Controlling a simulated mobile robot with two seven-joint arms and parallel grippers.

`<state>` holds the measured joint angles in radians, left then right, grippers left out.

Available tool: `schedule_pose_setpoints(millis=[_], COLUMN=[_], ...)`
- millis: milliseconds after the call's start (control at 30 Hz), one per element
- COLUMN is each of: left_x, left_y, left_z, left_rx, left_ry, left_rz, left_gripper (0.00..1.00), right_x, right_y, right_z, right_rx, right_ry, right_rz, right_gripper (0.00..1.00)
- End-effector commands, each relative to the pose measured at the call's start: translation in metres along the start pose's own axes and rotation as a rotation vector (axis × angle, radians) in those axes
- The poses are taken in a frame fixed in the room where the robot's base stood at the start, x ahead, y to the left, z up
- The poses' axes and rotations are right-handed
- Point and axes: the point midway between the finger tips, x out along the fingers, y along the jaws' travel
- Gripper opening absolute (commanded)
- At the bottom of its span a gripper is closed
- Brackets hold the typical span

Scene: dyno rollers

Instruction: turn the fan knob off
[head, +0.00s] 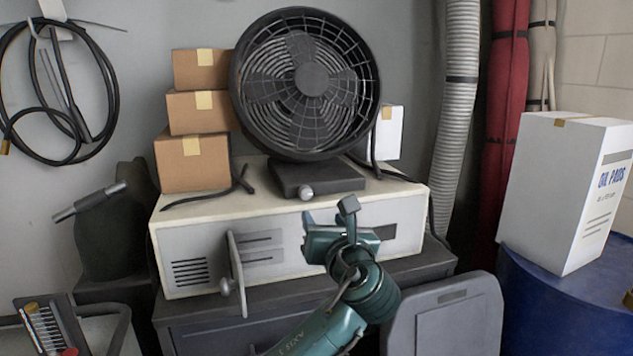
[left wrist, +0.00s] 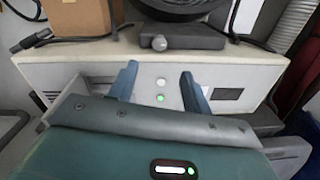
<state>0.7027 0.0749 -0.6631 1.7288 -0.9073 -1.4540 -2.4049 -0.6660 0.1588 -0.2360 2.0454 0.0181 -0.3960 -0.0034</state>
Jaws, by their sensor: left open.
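The black fan (head: 311,82) stands on a dark base (head: 340,178) on top of a pale cabinet (head: 190,225). A small light knob (head: 306,192) sits on the front of the fan base. The knob also shows in the left wrist view (left wrist: 159,43), beyond the fingertips and roughly midway between them. My left gripper (head: 330,214) is open and empty, in front of the cabinet and below the knob, apart from it. Its two blue fingers show in the left wrist view (left wrist: 158,74). My right gripper is not in view.
A white button (left wrist: 160,82) and a green light (left wrist: 160,98) are on the cabinet front between my fingers. Stacked cardboard boxes (head: 193,162) stand left of the fan. A white box (head: 560,190) rests on a blue drum (head: 530,310).

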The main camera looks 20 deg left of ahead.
Motion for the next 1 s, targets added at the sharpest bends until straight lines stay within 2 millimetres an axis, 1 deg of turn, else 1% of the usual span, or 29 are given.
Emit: schedule_pose_setpoints(millis=[167, 400, 500, 600, 800, 1000], left_x=[0.029, 0.080, 0.098, 0.112, 0.125, 0.126], left_y=[0.001, 0.001, 0.001, 0.000, 0.000, 0.000], left_z=[0.000, 0.000, -0.001, -0.001, -0.001, -0.002], left_rx=[0.000, -0.002, -0.002, -0.002, -0.005, -0.005], left_ry=[0.001, 0.001, 0.002, 0.001, 0.000, 0.000], left_rz=[0.002, 0.000, 0.000, -0.002, -0.003, -0.004], left_gripper=[0.49, 0.49, 0.49, 0.49, 0.49, 0.49], right_x=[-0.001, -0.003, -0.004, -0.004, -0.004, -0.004], right_y=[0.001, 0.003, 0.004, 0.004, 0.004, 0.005], right_z=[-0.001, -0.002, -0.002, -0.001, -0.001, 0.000], right_rx=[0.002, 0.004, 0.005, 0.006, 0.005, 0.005], right_ry=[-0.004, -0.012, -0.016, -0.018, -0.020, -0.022], right_rz=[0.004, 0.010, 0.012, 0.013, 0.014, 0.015], right_gripper=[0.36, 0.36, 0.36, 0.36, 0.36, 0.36])
